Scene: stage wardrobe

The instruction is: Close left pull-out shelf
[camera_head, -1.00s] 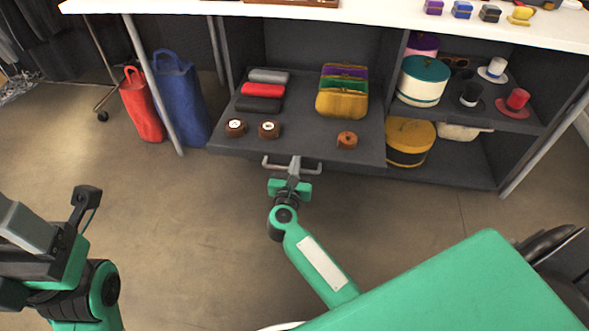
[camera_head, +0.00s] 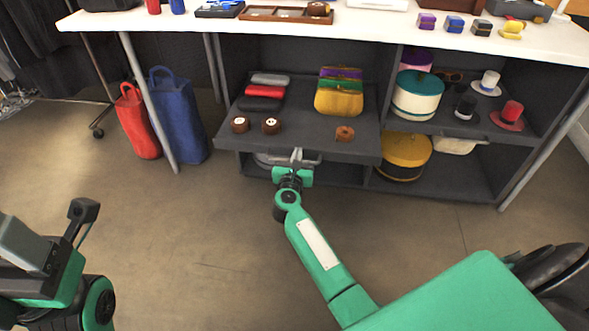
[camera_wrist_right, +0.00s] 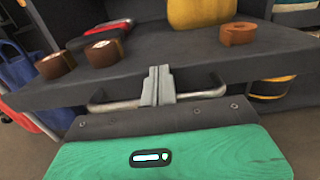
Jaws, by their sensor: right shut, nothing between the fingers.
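The left pull-out shelf (camera_head: 310,147) is a dark grey board sticking out of the left bay of the cabinet. A grey bar handle (camera_head: 312,162) is on its front; it also shows in the wrist view (camera_wrist_right: 205,94). My right gripper (camera_head: 296,157) is at the middle of this handle. In the wrist view its fingers (camera_wrist_right: 158,85) are shut together, empty, and up against the shelf front at the handle; exact contact is unclear. My left gripper (camera_head: 84,212) is at the left edge, far from the shelf, its jaws not clear.
On the shelf lie wallets (camera_head: 262,91), coloured purses (camera_head: 338,102) and brown rolls (camera_head: 345,134). The right bay holds hat boxes (camera_head: 417,100) and small hats (camera_head: 508,112). Red (camera_head: 137,125) and blue (camera_head: 182,120) bags stand left, beside a table leg. Floor in front is clear.

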